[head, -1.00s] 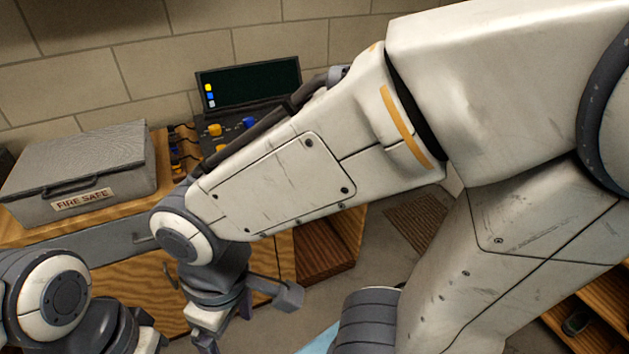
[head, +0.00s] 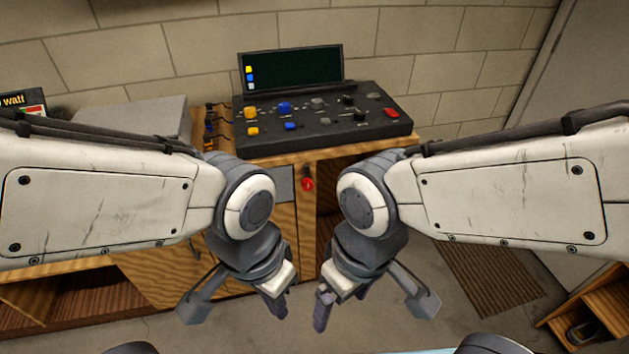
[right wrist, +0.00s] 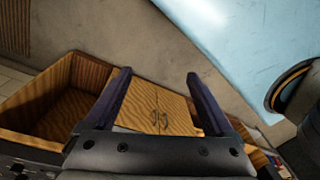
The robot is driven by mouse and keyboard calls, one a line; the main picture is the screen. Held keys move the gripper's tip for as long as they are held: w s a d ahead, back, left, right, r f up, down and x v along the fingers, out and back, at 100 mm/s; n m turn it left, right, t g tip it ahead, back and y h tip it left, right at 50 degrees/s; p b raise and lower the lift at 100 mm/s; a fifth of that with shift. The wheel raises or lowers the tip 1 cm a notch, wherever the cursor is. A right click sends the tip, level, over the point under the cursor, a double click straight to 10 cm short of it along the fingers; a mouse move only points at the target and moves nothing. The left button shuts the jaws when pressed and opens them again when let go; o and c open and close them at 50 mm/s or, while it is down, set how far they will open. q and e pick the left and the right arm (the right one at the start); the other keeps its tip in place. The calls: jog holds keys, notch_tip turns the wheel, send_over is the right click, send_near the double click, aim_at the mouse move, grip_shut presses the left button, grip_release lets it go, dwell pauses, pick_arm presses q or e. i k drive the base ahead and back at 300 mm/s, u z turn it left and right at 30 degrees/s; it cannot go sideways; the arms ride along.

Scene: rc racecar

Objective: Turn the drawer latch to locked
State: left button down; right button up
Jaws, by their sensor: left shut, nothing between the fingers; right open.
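A small red knob (head: 307,184), which looks like the drawer latch, is on the wooden cabinet front just right of a grey drawer front (head: 284,182). Its turned position is too small to tell. In the head view my left gripper (head: 276,302) hangs low left of centre, shut and empty, below and in front of the knob. My right gripper (head: 323,306) hangs just right of it, also below the knob and apart from it. In the right wrist view its two fingers (right wrist: 156,76) are spread with nothing held. My left arm hides much of the drawer front.
A dark control console (head: 330,133) with coloured knobs and a screen stands on the cabinet top. A grey box (head: 135,118) stands to its left, partly hidden by my left arm. An open compartment lies right of the knob. A slatted mat (head: 495,275) is on the floor at right.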

aim_at(308, 183)
jog(key=z, duration=0.1)
jog(key=k, duration=0.5)
jog(key=u, duration=0.6)
jog(key=i, duration=0.85)
jog(key=z, duration=0.7)
